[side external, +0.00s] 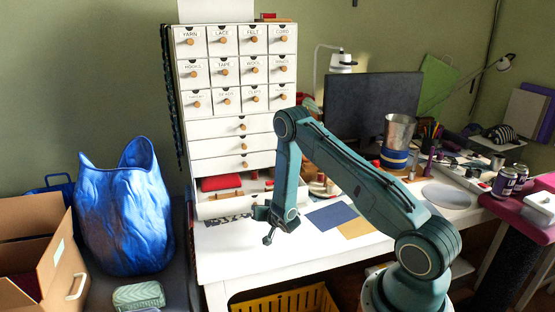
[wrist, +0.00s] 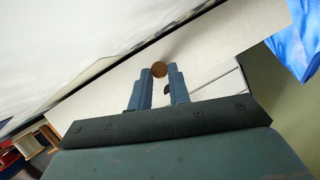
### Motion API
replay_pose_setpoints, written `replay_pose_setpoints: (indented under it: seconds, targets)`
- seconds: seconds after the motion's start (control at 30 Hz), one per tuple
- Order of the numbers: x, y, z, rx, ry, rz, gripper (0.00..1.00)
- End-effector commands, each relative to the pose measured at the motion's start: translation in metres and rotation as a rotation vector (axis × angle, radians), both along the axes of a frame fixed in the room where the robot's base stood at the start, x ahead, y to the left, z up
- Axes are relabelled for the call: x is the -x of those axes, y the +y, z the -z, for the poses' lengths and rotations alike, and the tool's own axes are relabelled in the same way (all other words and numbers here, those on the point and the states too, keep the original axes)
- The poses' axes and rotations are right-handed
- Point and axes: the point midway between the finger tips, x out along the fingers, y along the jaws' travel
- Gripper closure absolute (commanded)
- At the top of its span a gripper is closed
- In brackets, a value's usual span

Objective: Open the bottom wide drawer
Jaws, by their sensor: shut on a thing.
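The white cabinet (side external: 230,143) stands on the white table and has small labelled drawers above wide ones. The bottom wide drawer (side external: 232,207) is pulled out, and its open top shows a red roll (side external: 221,183) and small items inside. My gripper (side external: 265,225) is at the front of this drawer, low over the table. In the wrist view, my gripper (wrist: 161,75) is shut on a round wooden knob (wrist: 159,69) at its fingertips, against the pale drawer front (wrist: 205,50). In the side view, the knob is hidden by my gripper.
Blue and tan sheets (side external: 331,215) lie on the table right of my gripper. A blue bag (side external: 124,215) and an open cardboard box (side external: 45,245) stand at the left. A dark monitor (side external: 365,105) and a metal cup (side external: 398,131) stand behind my arm.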

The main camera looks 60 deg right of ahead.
Motion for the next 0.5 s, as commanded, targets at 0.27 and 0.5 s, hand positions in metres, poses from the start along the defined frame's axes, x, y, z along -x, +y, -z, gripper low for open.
replay_pose_setpoints:
  seconds: [0.27,0.5]
  targets:
    - [0.0005,0.0014,-0.0004,0.0,-0.002,-0.001,1.0]
    - [0.0005,0.0013,-0.0003,0.0,-0.002,-0.001,0.59]
